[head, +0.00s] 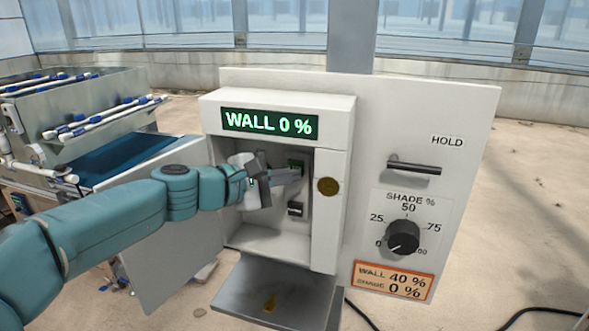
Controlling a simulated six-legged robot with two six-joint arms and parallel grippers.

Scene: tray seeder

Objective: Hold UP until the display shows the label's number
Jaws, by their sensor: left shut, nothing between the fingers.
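The display (270,123) at the top of the white control box reads "WALL 0 %" in green. The orange label (393,281) at the panel's lower right reads "WALL 40 %" and a second line ending "0 %". My left gripper (297,172) is shut and empty, reaching into the open box at the upper green-edged button (296,164), which it partly hides. I cannot tell whether it touches that button. A lower dark switch (295,209) is in the box below the gripper. My right gripper is not in view.
The box door (175,250) hangs open at the left, behind my left arm. A grey shelf (270,293) juts out below the box. At the right are a HOLD handle (414,168) and a shade dial (403,237). A seeder machine (85,125) stands at the far left.

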